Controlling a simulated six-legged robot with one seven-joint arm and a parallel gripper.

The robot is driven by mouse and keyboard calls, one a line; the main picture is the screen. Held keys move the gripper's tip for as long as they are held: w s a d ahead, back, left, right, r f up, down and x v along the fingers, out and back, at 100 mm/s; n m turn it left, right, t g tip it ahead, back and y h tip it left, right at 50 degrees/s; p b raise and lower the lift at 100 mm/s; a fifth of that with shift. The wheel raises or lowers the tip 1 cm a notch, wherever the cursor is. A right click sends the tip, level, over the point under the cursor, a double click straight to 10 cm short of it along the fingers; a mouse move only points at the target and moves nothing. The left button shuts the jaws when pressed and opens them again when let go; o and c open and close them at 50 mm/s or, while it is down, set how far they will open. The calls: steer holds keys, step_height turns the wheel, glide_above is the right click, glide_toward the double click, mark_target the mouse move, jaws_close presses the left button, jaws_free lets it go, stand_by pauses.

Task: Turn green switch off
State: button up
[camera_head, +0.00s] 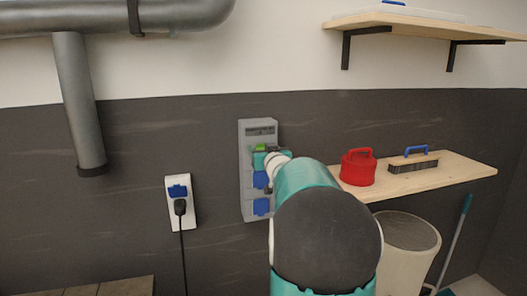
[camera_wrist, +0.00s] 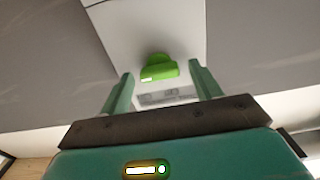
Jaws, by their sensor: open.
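The green switch (camera_wrist: 158,68) sits on a grey wall-mounted panel (camera_wrist: 125,25). I cannot tell whether a finger touches the switch.
Blue socket covers (camera_head: 261,207) are on the panel's lower part. A white outlet (camera_head: 180,212) with a black plug is to the left. A wooden shelf (camera_head: 455,173) at right bears a red container (camera_head: 358,168) and a brush (camera_head: 413,162). A bin (camera_head: 405,250) stands below.

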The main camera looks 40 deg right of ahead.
steer(key=c, duration=1)
steer(key=shift+n, duration=0.3)
steer(key=shift+w+a+f+n, duration=0.1)
steer(key=shift+a+n, duration=0.05)
steer(key=shift+n, duration=4.2)
steer(key=shift+w+a+f+n, duration=0.1)
steer(key=shift+n, duration=4.25)
